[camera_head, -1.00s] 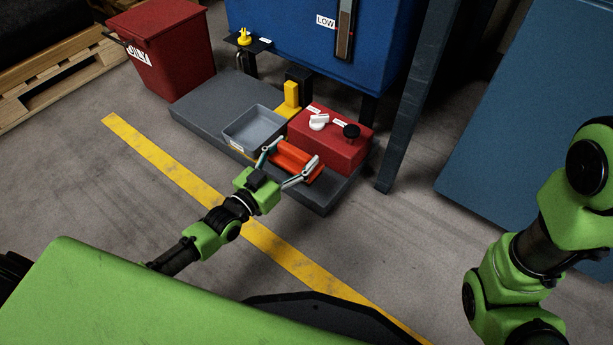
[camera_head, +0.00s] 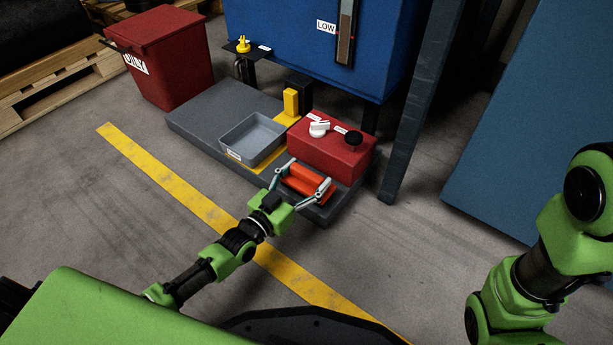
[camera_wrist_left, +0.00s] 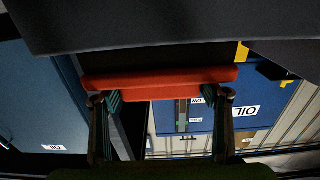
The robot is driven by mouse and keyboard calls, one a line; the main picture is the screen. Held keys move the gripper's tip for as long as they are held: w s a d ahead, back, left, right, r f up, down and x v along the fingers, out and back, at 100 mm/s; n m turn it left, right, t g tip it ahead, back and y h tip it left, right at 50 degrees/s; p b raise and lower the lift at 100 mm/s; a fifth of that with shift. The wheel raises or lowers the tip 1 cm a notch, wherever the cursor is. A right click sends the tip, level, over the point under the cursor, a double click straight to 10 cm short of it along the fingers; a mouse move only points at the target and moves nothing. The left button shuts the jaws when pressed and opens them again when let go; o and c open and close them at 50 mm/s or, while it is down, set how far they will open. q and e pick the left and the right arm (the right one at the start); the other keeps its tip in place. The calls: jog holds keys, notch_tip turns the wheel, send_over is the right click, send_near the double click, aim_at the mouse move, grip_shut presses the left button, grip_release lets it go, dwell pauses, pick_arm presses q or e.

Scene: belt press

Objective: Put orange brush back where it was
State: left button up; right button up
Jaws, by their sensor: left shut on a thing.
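The orange brush (camera_head: 308,178) is between the fingers of my left gripper (camera_head: 306,182), which is shut on it. In the head view the brush is just in front of the red control box (camera_head: 330,150), over the front right part of the dark grey platform (camera_head: 196,110). I cannot tell whether it touches the platform. In the left wrist view the orange brush (camera_wrist_left: 160,80) lies across the picture, with a finger of my left gripper (camera_wrist_left: 163,98) near each end. My right arm shows at the right; its gripper is out of view.
A grey tray (camera_head: 253,140) sits left of the red box, with a yellow block (camera_head: 291,102) behind it. A red bin (camera_head: 160,60) stands at the back left. A dark post (camera_head: 410,110) rises right of the platform. A yellow floor line (camera_head: 180,190) crosses open floor.

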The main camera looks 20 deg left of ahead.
pick_arm(q)
jog(key=o, duration=1.3)
jog(key=shift+f, duration=0.1)
jog(key=shift+c, duration=0.2)
jog(key=shift+f+b, duration=0.1)
jog(key=shift+b, duration=0.25)
jog(key=shift+s+p, duration=0.2)
jog(key=shift+p, duration=0.1)
jog(key=p+v, duration=0.5)
jog(key=shift+d+r, duration=0.1)
jog(key=shift+r, duration=0.1)
jog(key=p, duration=0.4)
send_near(305, 180)
jog(key=v, duration=0.2)
jog(key=shift+s+f, duration=0.2)
jog(key=shift+s, duration=0.1)
